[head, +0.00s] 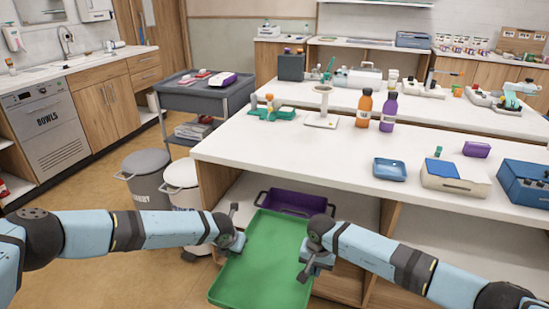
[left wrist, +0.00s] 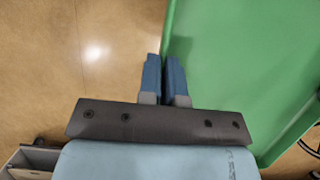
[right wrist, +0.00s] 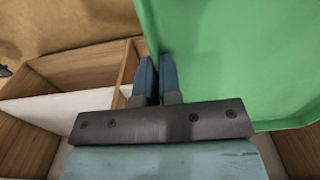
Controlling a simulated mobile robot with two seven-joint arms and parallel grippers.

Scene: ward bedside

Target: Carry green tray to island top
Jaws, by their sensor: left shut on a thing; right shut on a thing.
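The green tray (head: 262,262) is held out in front of the island, below the level of its white top. My left gripper (head: 236,242) is shut on the tray's left edge; in the left wrist view its fingers (left wrist: 166,78) pinch the rim of the tray (left wrist: 240,70). My right gripper (head: 308,262) is shut on the tray's right edge, and its fingers (right wrist: 157,78) close on the rim of the tray (right wrist: 240,60) in the right wrist view. The tray looks empty. The island top (head: 290,147) is a long white surface beyond the tray.
On the island stand an orange bottle (head: 364,108), a purple bottle (head: 389,112), a white stand (head: 322,108), a blue tray (head: 389,169) and several boxes. The front left of the top is bare. A purple tray (head: 295,202) sits on the shelf below. Bins (head: 146,178) stand left.

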